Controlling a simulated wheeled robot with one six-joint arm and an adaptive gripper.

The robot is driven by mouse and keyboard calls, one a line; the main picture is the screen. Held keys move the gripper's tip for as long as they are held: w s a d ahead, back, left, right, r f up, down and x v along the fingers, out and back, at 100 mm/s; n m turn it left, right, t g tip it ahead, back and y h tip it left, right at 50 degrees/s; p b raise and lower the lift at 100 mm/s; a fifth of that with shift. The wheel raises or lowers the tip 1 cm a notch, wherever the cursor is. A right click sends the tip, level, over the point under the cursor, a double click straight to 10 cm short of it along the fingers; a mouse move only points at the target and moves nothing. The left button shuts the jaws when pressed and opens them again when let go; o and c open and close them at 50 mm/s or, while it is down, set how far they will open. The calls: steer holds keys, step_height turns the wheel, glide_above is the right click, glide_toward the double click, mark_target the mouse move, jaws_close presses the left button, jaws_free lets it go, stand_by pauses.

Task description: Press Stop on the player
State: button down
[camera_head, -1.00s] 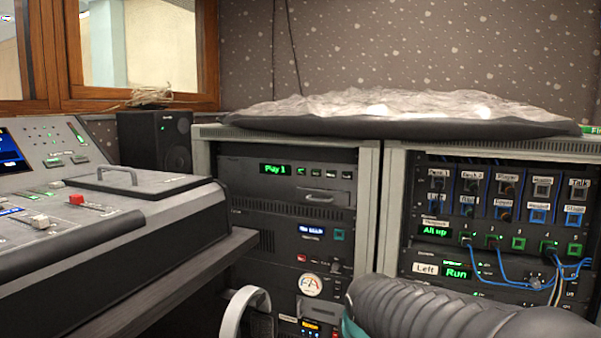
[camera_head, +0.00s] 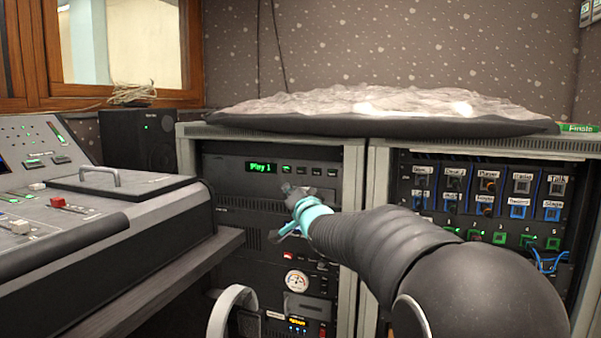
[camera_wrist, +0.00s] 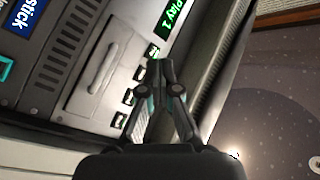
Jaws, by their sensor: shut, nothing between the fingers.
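The player (camera_head: 230,174) is a dark rack unit at the top of the left rack, with a green "Play 1" display (camera_head: 261,167). A row of small buttons (camera_head: 316,171) runs to the right of the display. Their labels are too small to read, so I cannot tell which is Stop. My gripper (camera_head: 288,188) is shut and empty, in front of the player just below the button row. In the wrist view, turned on its side, the shut fingertips (camera_wrist: 160,66) appear close to the button nearest the display (camera_wrist: 174,17). I cannot tell whether they touch it.
The mixing desk (camera_head: 110,215) stands at left. The right rack (camera_head: 470,165) holds labelled switches and blue cables (camera_head: 550,262). A crumpled cover (camera_head: 360,103) lies across both racks. My arm blocks part of the lower racks.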

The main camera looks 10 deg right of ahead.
mark_target(298, 175)
steer(key=shift+s+a+r+m+t+y, duration=0.15)
steer(key=shift+a+r+m+y, duration=0.1)
steer(key=shift+r, duration=0.15)
steer(key=shift+s+a+r+m+t+y, duration=0.1)
steer(key=shift+r+m+t+y, duration=0.15)
steer(key=shift+r, duration=0.2)
steer(key=shift+s+a+r+m+t+y, duration=0.1)
steer(key=shift+a+r+m, duration=0.1)
steer(key=shift+r+m, duration=0.15)
steer(key=shift+w+d+p, duration=0.75)
steer(key=shift+w+p, duration=0.1)
steer(key=shift+w, duration=0.45)
steer(key=shift+w+d+p, duration=0.7)
steer(key=shift+w+p, duration=0.1)
steer(key=shift+w, duration=0.45)
steer(key=shift+w+d+p, duration=0.75)
steer(key=shift+w+p, duration=0.1)
steer(key=shift+w, duration=0.45)
steer(key=shift+r, duration=0.1)
steer(key=shift+w+d+p, duration=0.25)
steer(key=shift+w+p, duration=0.05)
steer(key=shift+w, duration=0.05)
